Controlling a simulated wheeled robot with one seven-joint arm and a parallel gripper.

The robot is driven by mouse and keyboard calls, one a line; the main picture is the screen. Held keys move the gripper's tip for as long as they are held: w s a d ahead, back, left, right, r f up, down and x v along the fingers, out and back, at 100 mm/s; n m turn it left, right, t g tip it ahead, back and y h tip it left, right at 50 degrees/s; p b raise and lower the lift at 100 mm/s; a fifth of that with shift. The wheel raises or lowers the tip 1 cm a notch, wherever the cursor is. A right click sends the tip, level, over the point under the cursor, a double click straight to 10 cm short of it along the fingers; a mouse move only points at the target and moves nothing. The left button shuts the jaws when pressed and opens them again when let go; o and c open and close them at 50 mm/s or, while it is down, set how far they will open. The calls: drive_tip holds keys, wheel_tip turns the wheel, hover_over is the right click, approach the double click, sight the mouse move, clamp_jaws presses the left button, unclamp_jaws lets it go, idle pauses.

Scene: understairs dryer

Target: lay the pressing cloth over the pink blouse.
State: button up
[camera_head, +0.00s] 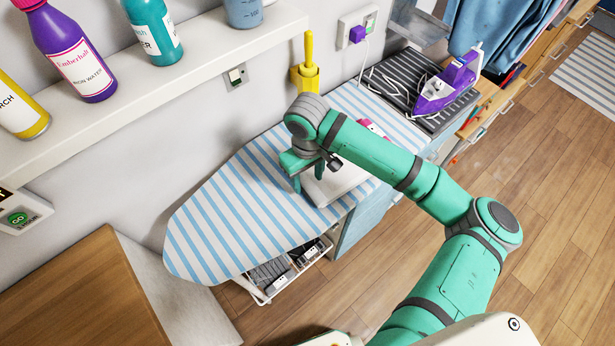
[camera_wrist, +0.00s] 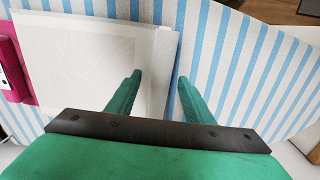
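The white pressing cloth (camera_head: 343,183) lies flat on the striped ironing board (camera_head: 230,215), partly hidden behind my arm. In the wrist view the cloth (camera_wrist: 85,55) fills the upper left, with its right edge running between my fingers. A pink piece (camera_head: 372,128), which looks like part of the blouse, shows beyond the cloth; it also shows at the left in the wrist view (camera_wrist: 12,65). I cannot tell how much pink lies under the cloth. My gripper (camera_wrist: 159,77) is open, its fingers apart over the cloth's right edge. Whether they touch the cloth is unclear.
A purple iron (camera_head: 445,82) stands on a dark ribbed mat at the board's far end. A shelf (camera_head: 170,75) with several bottles runs along the wall. A yellow tool (camera_head: 308,70) is by the wall. The left part of the board is clear.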

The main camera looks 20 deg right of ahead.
wheel_tip(320, 180, up, 11)
idle(0.8)
